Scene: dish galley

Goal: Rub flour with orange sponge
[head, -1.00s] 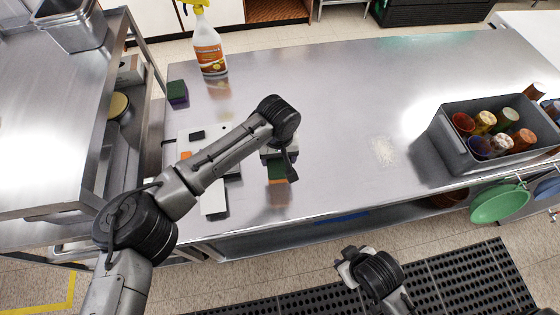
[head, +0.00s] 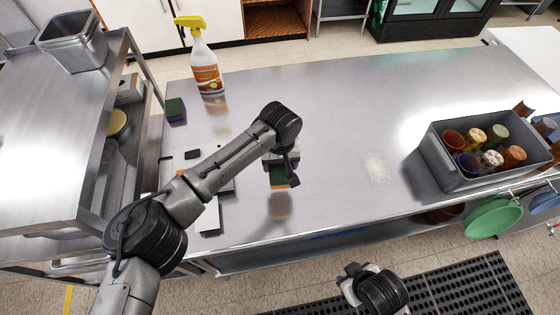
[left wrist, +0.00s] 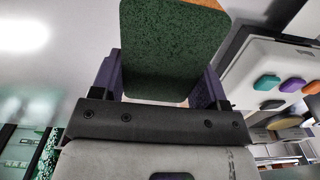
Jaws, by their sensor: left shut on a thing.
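The orange sponge, with a green scouring face (head: 279,176), is in my left gripper (head: 281,160). Orange shows along its near edge. The gripper is shut on it and holds it above the steel table, with its reflection visible below. In the left wrist view, the sponge's green face (left wrist: 172,50) sits between the purple fingers (left wrist: 165,85), with a strip of orange at the top. The flour (head: 376,168) is a pale patch on the table, right of the sponge and apart from it. My right gripper (head: 350,284) is low at the bottom, off the table; its fingers are hidden.
A green and purple sponge (head: 176,111) and a spray bottle (head: 205,72) stand at the table's back left. A white panel (head: 209,217) lies partly under my left arm. A grey bin of cups (head: 436,160) stands right of the flour. The table between is clear.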

